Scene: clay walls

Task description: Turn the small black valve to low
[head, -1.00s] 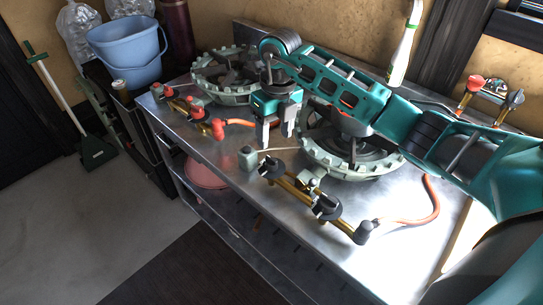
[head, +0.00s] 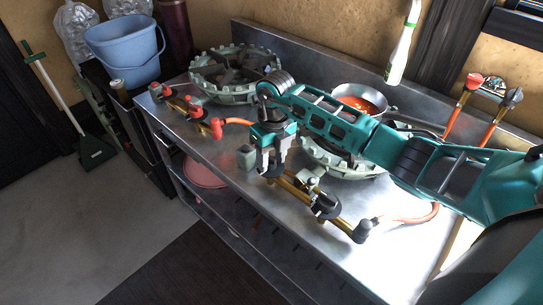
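A brass gas pipe (head: 294,190) runs along the front of the right burner (head: 340,165). It carries a black valve at its left end, mostly hidden by my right gripper, and a larger black valve (head: 324,205) further right. I cannot tell for certain which one is the small valve. My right gripper (head: 272,168) points down with its fingertips at the left-end valve. Whether the fingers touch or grip it is hard to tell. My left gripper is out of view.
A second burner (head: 235,72) with red valves (head: 195,106) stands at the back left. A pan of red food (head: 358,102) sits behind my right arm. A grey-green block (head: 246,156) lies beside the gripper. An orange hose (head: 412,217) leaves the pipe's right end.

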